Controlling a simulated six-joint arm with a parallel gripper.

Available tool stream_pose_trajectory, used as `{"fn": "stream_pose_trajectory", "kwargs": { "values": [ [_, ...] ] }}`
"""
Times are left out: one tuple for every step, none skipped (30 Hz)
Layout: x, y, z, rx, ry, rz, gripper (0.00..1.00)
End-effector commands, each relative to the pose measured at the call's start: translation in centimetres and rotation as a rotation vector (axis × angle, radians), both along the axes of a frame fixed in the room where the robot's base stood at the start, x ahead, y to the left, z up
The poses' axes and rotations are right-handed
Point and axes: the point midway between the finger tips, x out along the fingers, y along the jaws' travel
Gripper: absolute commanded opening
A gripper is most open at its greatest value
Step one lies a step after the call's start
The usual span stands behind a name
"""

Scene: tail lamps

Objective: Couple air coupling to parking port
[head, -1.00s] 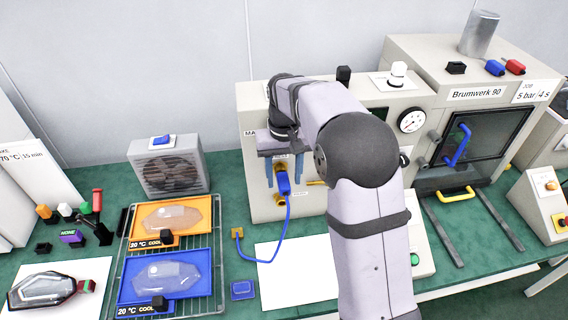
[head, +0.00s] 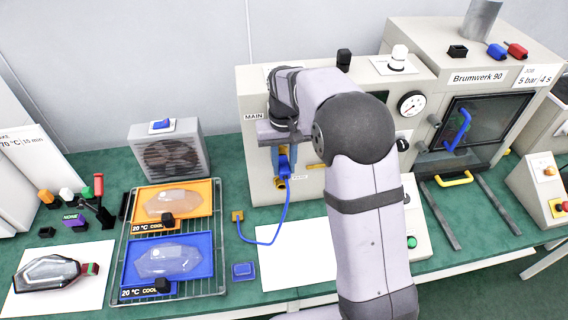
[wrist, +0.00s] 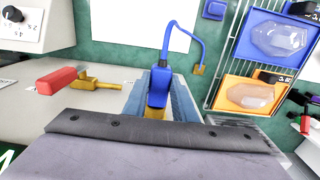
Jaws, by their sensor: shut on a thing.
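The blue air coupling (head: 285,166) is at the front of the cream panel, with its blue hose (head: 284,215) hanging down. My gripper (head: 284,160) is shut on it; in the wrist view the coupling (wrist: 158,85) sits between my two blue-grey fingers. A brass fitting (wrist: 155,113) shows at its inner end, but I cannot tell how firmly it is seated. The brass parking port (head: 280,184) is just below the coupling, by the PARK label. My fingers and wrist hide the upper port near the MAIN label.
A brass valve with a red handle (wrist: 58,80) is beside my fingers in the wrist view. The hose ends at a yellow anchor (head: 237,216) on the green bench. A cooling rack (head: 220,275) with orange and blue trays stands left. White paper (head: 290,255) lies before the panel.

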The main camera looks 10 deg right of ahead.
Motion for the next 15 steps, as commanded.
{"fn": "stream_pose_trajectory", "kwargs": {
  "values": [
    [0.0,0.0,0.0,0.000,-0.001,0.000,0.00],
    [0.0,0.0,0.1,0.000,-0.001,0.000,0.00],
    [-0.1,0.0,0.0,0.000,-0.001,0.000,0.00],
    [-0.1,0.0,0.0,0.000,-0.001,0.000,0.00],
    [-0.2,0.0,0.0,0.000,0.000,0.000,0.00],
    [-0.3,0.0,0.0,0.000,0.000,0.000,0.00],
    [-0.4,0.0,0.0,0.000,0.001,0.000,0.00],
    [-0.5,0.0,0.0,0.000,0.001,0.000,0.00],
    [-0.6,0.0,0.0,0.000,0.001,0.000,0.00],
    [-0.7,0.0,0.0,0.000,0.002,0.000,0.00],
    [-0.8,0.0,0.0,0.000,0.002,0.000,0.00],
    [-0.9,0.0,0.0,0.000,0.002,0.000,0.00],
    [-1.0,0.0,0.0,0.000,0.003,0.000,0.00],
    [-1.1,0.0,0.0,0.000,0.004,0.000,0.00],
    [-1.2,0.0,0.0,0.000,0.005,0.000,0.00]
  ]
}}
